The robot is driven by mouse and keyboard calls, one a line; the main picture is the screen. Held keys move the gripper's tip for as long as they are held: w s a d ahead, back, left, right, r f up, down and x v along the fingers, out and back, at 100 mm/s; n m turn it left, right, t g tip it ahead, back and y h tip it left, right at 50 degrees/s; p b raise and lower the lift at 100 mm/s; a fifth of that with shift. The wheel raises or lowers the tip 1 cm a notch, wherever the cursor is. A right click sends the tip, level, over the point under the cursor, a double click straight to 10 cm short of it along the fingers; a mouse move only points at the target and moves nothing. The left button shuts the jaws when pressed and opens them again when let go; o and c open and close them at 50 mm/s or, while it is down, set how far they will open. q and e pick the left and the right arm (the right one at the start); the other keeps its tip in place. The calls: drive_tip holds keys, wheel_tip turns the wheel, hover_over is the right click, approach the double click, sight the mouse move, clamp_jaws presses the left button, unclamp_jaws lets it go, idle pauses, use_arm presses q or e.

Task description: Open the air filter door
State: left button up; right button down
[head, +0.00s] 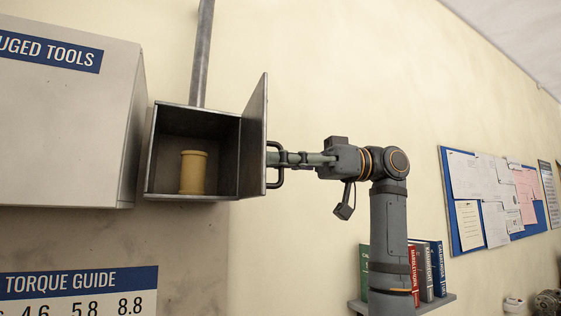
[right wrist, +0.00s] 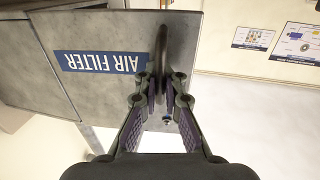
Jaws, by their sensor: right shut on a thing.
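The air filter door (head: 254,140) is a grey metal panel hinged on the right side of a wall box (head: 152,150). It stands swung wide open, seen nearly edge-on in the head view. A yellow cylindrical filter (head: 193,172) stands inside the box. My right gripper (head: 275,160) is shut on the door's dark handle (head: 280,178). The right wrist view shows the door (right wrist: 110,20) with its blue "AIR FILTER" label upside down, and the fingers (right wrist: 161,82) closed around the handle (right wrist: 161,45). My left gripper is not in view.
A large grey cabinet (head: 60,130) marked with a tools label hangs left of the box. A vertical pipe (head: 201,55) rises above the box. A shelf (head: 420,305) with binders and a blue notice board (head: 455,240) are to the right.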

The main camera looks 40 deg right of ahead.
drive_tip(key=shift+d, duration=0.1)
idle(0.4)
drive_tip(key=c, duration=1.7)
unclamp_jaws()
drive_tip(key=shift+c, duration=0.2)
drive_tip(key=shift+s, duration=0.1)
drive_tip(key=v, duration=1.2)
